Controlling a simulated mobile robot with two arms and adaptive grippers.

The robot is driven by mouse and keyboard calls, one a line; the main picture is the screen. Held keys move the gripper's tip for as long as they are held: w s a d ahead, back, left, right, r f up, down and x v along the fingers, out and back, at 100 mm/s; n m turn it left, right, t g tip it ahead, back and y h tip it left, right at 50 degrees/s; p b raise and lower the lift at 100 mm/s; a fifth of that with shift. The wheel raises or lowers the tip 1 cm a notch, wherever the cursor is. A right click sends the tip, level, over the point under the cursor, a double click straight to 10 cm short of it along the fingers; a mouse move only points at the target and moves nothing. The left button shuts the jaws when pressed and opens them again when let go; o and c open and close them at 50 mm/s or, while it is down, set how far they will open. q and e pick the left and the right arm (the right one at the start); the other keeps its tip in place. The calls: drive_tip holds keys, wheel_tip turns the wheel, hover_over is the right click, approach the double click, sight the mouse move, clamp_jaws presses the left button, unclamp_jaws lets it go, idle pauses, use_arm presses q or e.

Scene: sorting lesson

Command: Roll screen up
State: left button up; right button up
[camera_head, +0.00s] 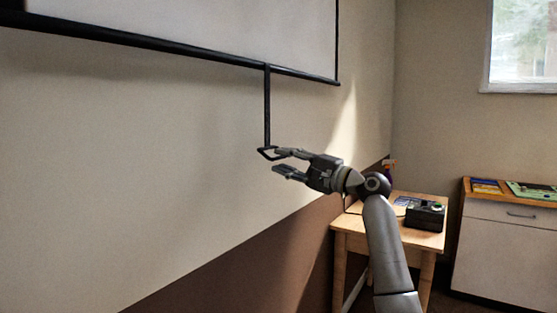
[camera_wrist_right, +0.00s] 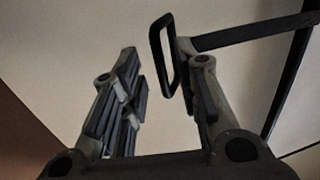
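The white projection screen (camera_head: 220,25) hangs on the wall at the top left of the head view, with a black bar (camera_head: 180,48) along its lower edge. A black pull strap (camera_head: 267,105) hangs from the bar and ends in a loop handle (camera_head: 268,153). My right gripper (camera_head: 276,161) is open, its fingers spread, with the upper fingertip at the handle. In the right wrist view the handle (camera_wrist_right: 156,55) stands near the tip of the right-hand finger, and the gap between the fingers is empty. I cannot tell whether the finger touches the handle. My left gripper is not in view.
A wooden table (camera_head: 405,236) with a dark device (camera_head: 426,215) stands behind my right arm. A white cabinet (camera_head: 505,250) with flat items on top stands at the right, below a window (camera_head: 522,45). The wall left of the handle is clear.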

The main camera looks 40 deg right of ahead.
drive_tip(key=v, duration=0.9)
